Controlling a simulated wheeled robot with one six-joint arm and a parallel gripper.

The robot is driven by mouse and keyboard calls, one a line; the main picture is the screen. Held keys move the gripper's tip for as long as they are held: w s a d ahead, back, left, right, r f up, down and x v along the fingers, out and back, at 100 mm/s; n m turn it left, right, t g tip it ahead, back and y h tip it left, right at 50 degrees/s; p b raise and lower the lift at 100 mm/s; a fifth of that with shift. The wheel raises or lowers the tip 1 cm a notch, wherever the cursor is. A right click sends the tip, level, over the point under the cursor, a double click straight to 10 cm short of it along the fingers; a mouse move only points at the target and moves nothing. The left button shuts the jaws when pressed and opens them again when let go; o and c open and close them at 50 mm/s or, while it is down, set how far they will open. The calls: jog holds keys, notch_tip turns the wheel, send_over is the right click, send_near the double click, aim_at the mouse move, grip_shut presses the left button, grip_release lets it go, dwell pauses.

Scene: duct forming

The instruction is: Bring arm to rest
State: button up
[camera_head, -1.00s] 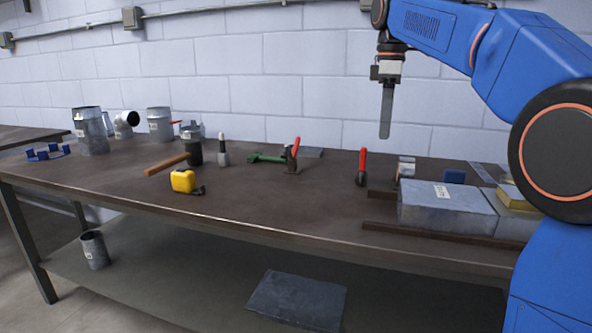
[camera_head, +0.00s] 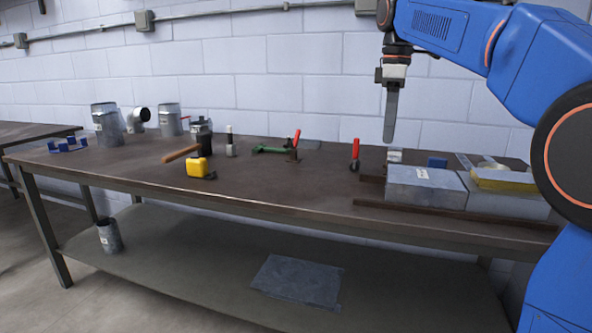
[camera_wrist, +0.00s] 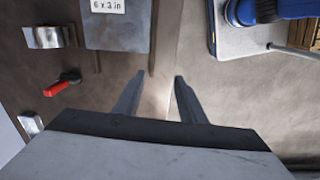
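My blue arm reaches in from the right in the head view, bent, with its wrist pointing down. My gripper (camera_head: 388,138) hangs above the back right part of the workbench (camera_head: 270,188), apart from everything on it. In the wrist view, my gripper's two fingers (camera_wrist: 156,85) stand apart with only bare surface showing between them. It holds nothing.
Below the gripper are a red-handled tool (camera_head: 355,152) and a grey metal box (camera_head: 425,187). Duct pieces (camera_head: 107,123), a hammer (camera_head: 184,152), a yellow tape measure (camera_head: 198,168) and green-handled snips (camera_head: 272,150) lie farther left. The lower shelf holds a dark sheet (camera_head: 298,280).

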jog(key=s+d+f+m+t, duration=0.2)
jog(key=s+f+m, duration=0.5)
jog(key=s+f, duration=0.9)
jog(key=s+d+f+m+t, duration=0.2)
jog(key=s+d+f+m, duration=0.2)
jog(key=s+f, duration=1.2)
jog(key=f+m, duration=0.1)
jog(key=m, duration=0.1)
jog(key=shift+d+m+t, duration=0.25)
jog(key=shift+m+t, duration=0.05)
jog(key=shift+m, duration=0.1)
